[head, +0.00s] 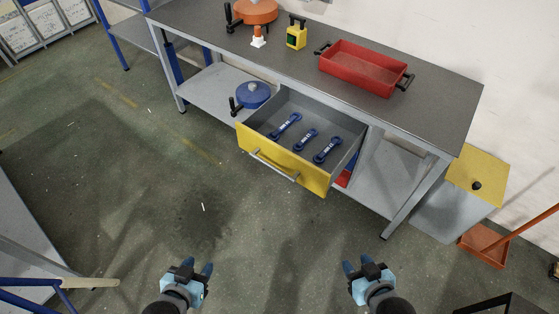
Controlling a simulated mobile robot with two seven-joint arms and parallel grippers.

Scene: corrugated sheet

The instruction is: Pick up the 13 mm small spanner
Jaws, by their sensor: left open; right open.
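Three blue spanners with pale labels lie apart in an open drawer (260,158) with a yellow front: a left one (285,126), a middle one (305,139) and a right one (327,150). The middle one looks the shortest. The labels are too small to read, so I cannot confirm which is the 13 mm small spanner. My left gripper (197,265) is open and empty, low in the picture, in front of the drawer and left of it. My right gripper (357,264) is open and empty, low and right of the drawer.
The drawer hangs under a dark workbench top (440,110) carrying a red tray (360,70), a yellow device (296,34) and an orange round object (256,10). A blue round object (253,94) sits on the lower shelf. The floor before the drawer is clear.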

